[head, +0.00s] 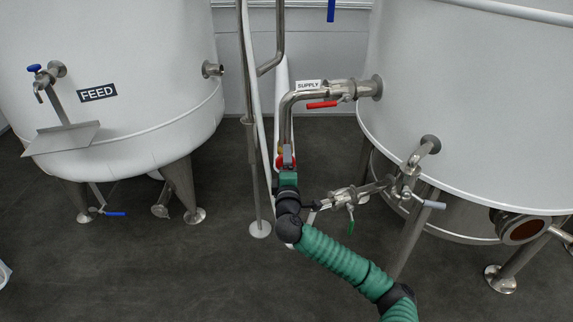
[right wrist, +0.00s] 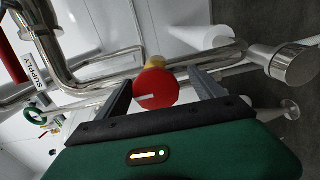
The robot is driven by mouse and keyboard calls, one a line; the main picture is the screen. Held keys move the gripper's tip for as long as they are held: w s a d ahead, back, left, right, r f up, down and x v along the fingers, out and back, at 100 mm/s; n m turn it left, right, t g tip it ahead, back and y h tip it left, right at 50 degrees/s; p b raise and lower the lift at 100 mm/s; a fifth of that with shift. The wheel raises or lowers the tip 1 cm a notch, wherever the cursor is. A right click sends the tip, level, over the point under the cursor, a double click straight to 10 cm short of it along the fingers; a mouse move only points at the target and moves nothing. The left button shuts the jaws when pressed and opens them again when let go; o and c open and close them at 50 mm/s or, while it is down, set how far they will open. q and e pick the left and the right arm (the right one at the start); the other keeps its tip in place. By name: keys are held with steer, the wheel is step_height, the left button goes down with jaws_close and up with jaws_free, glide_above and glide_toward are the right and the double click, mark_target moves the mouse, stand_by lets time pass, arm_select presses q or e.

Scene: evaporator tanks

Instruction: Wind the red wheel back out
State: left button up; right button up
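The red wheel (right wrist: 156,89) is round, with a pale mark on its face and a yellow part behind it. In the right wrist view it lies between the two fingers of my right gripper (right wrist: 161,80). The gripper is open, with a clear gap to the right finger; the left finger is close to the rim, and I cannot tell whether it touches. In the head view the red wheel (head: 280,162) shows only partly, behind my right gripper (head: 287,154), below the supply pipe. My left gripper is not in view.
The SUPPLY pipe (head: 291,104) with a red lever (head: 321,105) runs to the right tank (head: 470,110). A lower valve with a green handle (head: 351,222) is near my right arm. A thin upright pipe (head: 250,150) stands just left. The FEED tank (head: 110,60) is further left, over open floor.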

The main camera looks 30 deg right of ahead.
steer(key=shift+r, duration=0.15)
steer(key=shift+s+a, duration=0.1)
steer(key=b+v, duration=0.1)
steer(key=v, duration=1.5)
steer(key=shift+s, duration=0.35)
steer(key=shift+a, duration=0.1)
